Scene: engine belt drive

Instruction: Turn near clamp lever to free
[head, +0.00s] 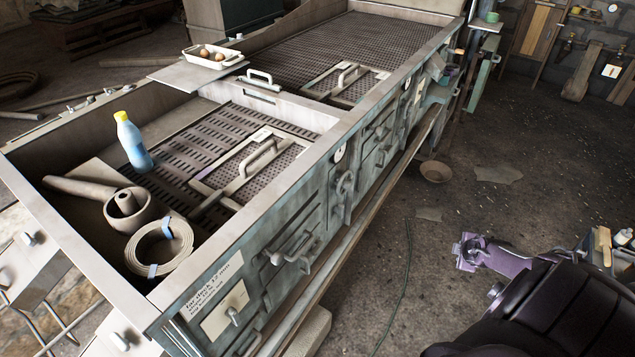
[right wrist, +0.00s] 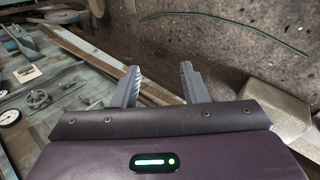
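A long grey metal deck (head: 335,118) has several levers and handles along its side. A bent lever (head: 290,250) sticks out of the nearest side panel, and a second lever assembly (head: 345,190) is farther along. I cannot tell for sure which is the near clamp lever. My left gripper is not in view.
A blue bottle with a yellow cap (head: 132,142), a coiled strap (head: 160,248) and a round pot (head: 130,208) sit in the near bay. A white tray (head: 213,56) stands on the far-left edge. A thin cable (head: 402,285) lies on the floor; the floor right of the deck is mostly clear.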

